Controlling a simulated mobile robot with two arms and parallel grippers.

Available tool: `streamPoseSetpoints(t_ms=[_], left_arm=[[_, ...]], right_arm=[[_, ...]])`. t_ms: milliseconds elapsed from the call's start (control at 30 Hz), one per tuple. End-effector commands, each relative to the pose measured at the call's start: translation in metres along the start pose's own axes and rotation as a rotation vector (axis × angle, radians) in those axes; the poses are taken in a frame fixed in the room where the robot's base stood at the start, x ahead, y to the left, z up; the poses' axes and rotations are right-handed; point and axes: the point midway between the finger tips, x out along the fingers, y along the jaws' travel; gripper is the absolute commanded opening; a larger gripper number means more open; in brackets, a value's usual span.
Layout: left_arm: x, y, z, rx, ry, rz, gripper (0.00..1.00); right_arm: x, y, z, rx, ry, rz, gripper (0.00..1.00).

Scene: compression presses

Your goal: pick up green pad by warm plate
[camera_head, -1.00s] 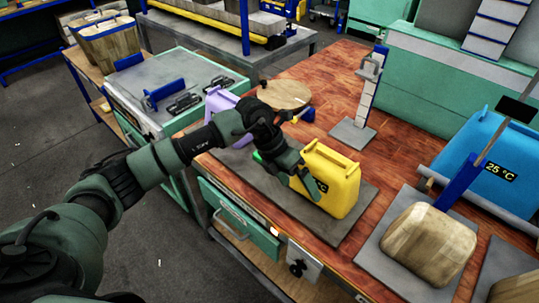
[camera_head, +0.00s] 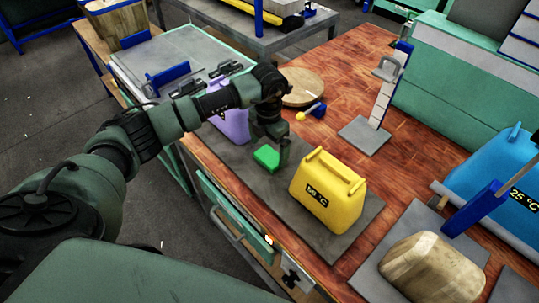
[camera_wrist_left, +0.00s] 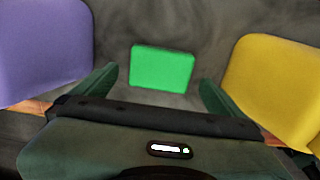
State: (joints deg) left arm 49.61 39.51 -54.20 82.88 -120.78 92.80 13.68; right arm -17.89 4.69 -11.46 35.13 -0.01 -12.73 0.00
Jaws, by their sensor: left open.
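The green pad (camera_head: 266,158) is a small bright green block lying on a grey mat (camera_head: 330,239) between a purple press piece and a yellow one. My left gripper (camera_head: 269,150) points down right over the pad, its arm partly covering the view. In the left wrist view the green pad (camera_wrist_left: 162,68) lies between the two spread fingers (camera_wrist_left: 157,88), clear of both. The gripper is open and empty. The yellow block (camera_head: 328,190) reads about 58 °C and stands to the right of the pad. My right gripper does not show.
The purple block (camera_head: 231,124) stands left of the pad, partly behind my arm. A round wooden board (camera_head: 301,87), a blue-and-yellow tool (camera_head: 312,112) and a scale-marked post (camera_head: 389,88) stand behind. A wooden block (camera_head: 430,268) and a blue 25 °C container (camera_head: 490,170) are at right.

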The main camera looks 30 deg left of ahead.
Motion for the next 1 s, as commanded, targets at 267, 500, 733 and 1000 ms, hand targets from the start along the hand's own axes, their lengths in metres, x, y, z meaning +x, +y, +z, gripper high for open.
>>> streamPoseSetpoints(t_ms=[267, 500, 733, 1000], left_arm=[[0.030, -0.001, 0.000, 0.001, 0.001, -0.002, 1.00], [0.031, -0.001, 0.001, 0.001, 0.000, -0.001, 0.92], [0.031, -0.001, 0.001, 0.001, 0.000, -0.001, 0.43], [0.029, -0.001, 0.001, 0.001, -0.001, -0.001, 0.43]], right_arm=[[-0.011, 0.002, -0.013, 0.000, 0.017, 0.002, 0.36], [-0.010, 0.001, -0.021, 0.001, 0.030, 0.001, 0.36], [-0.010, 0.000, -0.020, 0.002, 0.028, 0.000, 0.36], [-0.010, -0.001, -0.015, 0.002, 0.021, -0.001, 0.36]])
